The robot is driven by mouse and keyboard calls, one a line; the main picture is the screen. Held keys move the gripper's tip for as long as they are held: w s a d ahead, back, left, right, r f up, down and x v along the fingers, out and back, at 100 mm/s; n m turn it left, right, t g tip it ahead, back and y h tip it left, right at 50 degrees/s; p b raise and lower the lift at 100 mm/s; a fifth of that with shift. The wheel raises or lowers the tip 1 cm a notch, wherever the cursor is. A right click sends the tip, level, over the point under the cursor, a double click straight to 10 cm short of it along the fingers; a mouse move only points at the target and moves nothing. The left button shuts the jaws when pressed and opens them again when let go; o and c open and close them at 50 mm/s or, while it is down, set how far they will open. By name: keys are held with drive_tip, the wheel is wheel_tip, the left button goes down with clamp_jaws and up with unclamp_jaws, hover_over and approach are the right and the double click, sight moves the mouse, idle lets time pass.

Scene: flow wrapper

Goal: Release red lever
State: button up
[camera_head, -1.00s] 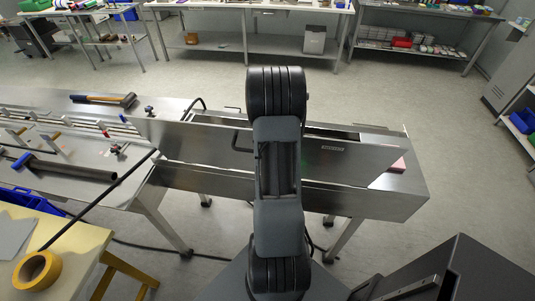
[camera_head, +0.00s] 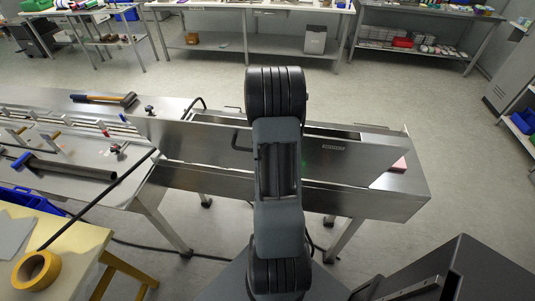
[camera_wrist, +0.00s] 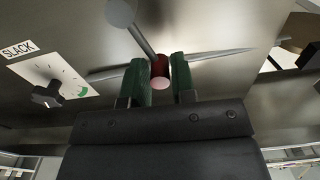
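The red lever (camera_wrist: 162,68) shows in the wrist view as a short red grip with a pale round end, on a grey metal rod that runs up to the left. My gripper (camera_wrist: 162,80) has a green-padded finger on each side of it. Both pads lie against the sides of the red grip, with no clear gap. In the head view my arm blocks the sight of the gripper and the lever.
A black star knob (camera_wrist: 46,94) sits on a white dial plate beside a SLACK label (camera_wrist: 17,49). Pointed metal pieces lie behind the fingers. In the head view, a steel machine (camera_head: 345,160) stands ahead, with a hammer (camera_head: 105,99) on it at left.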

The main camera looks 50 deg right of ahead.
drive_tip(key=o, duration=0.3)
wheel_tip(320, 180, up, 14)
drive_tip(key=shift+f, duration=0.1)
idle(0.6)
idle(0.5)
